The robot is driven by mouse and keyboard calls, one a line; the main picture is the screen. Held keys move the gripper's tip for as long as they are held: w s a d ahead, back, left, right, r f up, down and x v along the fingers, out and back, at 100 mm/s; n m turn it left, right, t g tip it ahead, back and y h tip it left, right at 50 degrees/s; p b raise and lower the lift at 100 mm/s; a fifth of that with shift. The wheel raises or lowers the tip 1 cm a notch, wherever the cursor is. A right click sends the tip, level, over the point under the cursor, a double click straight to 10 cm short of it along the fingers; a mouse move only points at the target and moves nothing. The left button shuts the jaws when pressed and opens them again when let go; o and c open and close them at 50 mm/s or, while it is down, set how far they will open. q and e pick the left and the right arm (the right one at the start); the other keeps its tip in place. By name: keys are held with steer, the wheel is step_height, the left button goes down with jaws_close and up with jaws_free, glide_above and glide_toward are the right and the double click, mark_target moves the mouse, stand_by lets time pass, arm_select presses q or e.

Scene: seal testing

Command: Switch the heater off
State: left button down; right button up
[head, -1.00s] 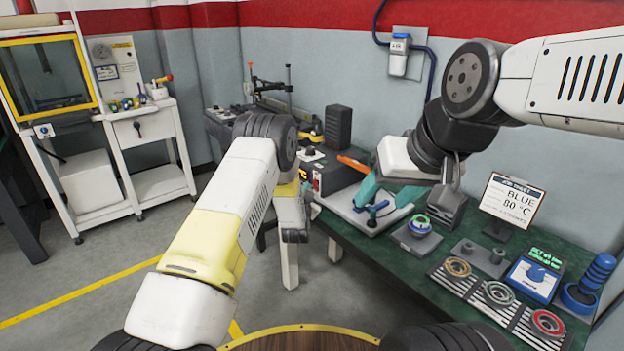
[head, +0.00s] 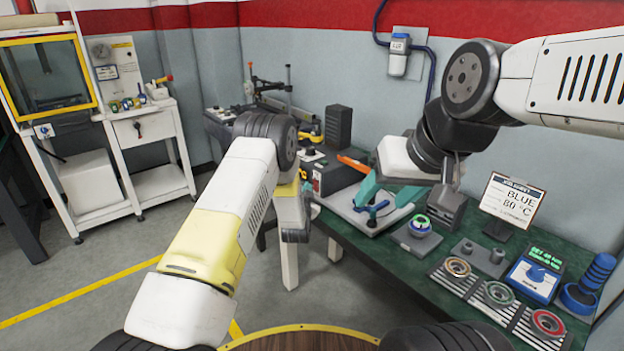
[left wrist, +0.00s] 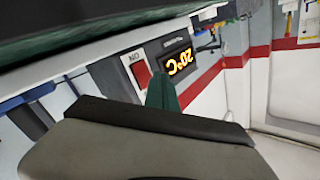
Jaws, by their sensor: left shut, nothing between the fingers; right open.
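The heater is a dark box (head: 338,174) at the far left end of the green bench. In the left wrist view its front (left wrist: 116,76) appears upside down, with a red switch (left wrist: 140,72) by an ON label and a lit orange temperature display (left wrist: 180,62) in °C. My left gripper's teal fingers (left wrist: 162,92) are shut and empty, close to the red switch; I cannot tell whether they touch it. In the head view my left forearm hides most of that hand. My right gripper (head: 380,198) is open, with teal fingers spread above a pale plate (head: 350,214).
The green bench (head: 375,250) holds a round device (head: 419,225), several coloured rings, a blue meter (head: 535,278) and a job sheet (head: 512,200) reading BLUE 80 °C. A black block (head: 339,126) stands behind the heater. Open floor (head: 90,265) lies to the left.

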arm_select(q)
steer(key=shift+w+d, duration=0.1)
steer(key=shift+w+d, duration=0.15)
steer(key=shift+d, duration=0.1)
stand_by(0.3)
steer(key=shift+w+d+r, duration=0.1)
steer(key=shift+w+d, duration=0.1)
steer(key=shift+d, duration=0.05)
stand_by(0.5)
steer(key=shift+a, duration=0.1)
steer(key=shift+s+a, duration=0.45)
steer(key=shift+a, duration=0.1)
steer(key=shift+s+a+f, duration=0.2)
steer(key=shift+s+a, duration=0.55)
steer(key=shift+a, duration=0.25)
steer(key=shift+s+a+f, duration=0.15)
steer(key=shift+s+a, duration=0.55)
steer(key=shift+a, duration=0.3)
